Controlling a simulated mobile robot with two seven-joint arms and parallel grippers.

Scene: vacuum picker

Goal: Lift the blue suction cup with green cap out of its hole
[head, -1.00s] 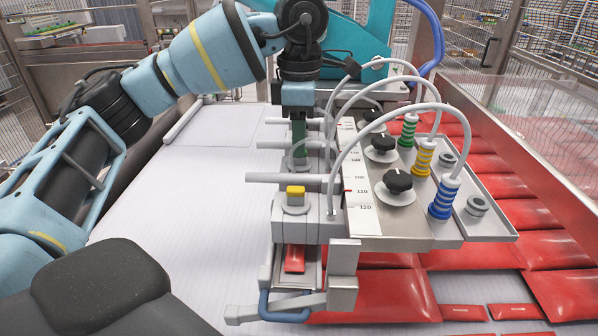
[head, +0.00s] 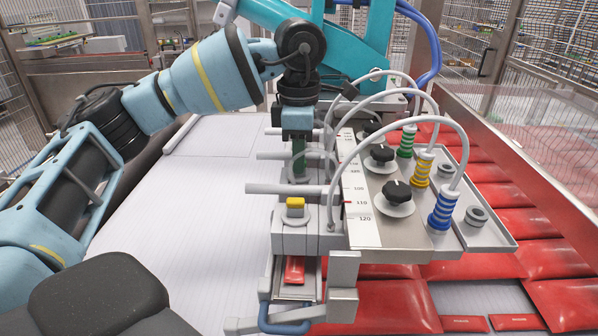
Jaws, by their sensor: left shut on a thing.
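My left gripper (head: 298,160) points straight down over the row of grey holders on the machine, behind the holder with the yellow cap (head: 295,203). It is shut on a dark green part (head: 298,146), which looks like the green cap. The blue body of that suction cup is hidden by the gripper and holder, so I cannot tell whether it is still in its hole. My right gripper is not in view.
White hoses arch over black knobs (head: 397,191). Grey tubes (head: 287,188) stick out left. Red packets (head: 388,306) lie right and in front. The white belt (head: 200,230) at left is clear.

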